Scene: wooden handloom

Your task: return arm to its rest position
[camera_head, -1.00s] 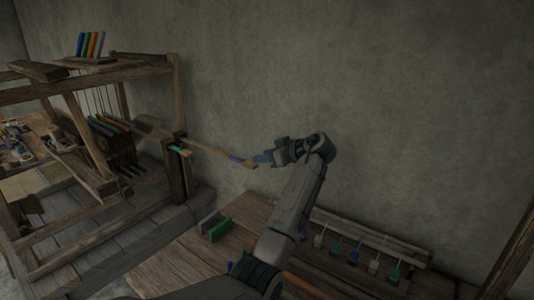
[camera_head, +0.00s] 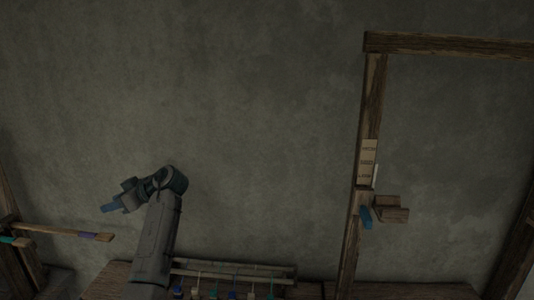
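My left arm rises from the lower left of the head view, grey with dark joints. Its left gripper (camera_head: 113,206) has blue fingertips that point left and hang in front of the bare wall. The fingertips are small and dim, so I cannot tell whether they are apart. I see nothing held in them. A wooden lever (camera_head: 58,232) with a purple band near its pale end juts in from the left, below the gripper and apart from it in the picture. My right gripper is not in view.
A wooden post frame (camera_head: 372,95) stands at the right, with a paper label strip (camera_head: 367,162), a small wooden bracket (camera_head: 391,209) and a blue piece (camera_head: 366,217). A rack (camera_head: 234,270) with several hanging coloured tags lies along the bottom. The wall between is clear.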

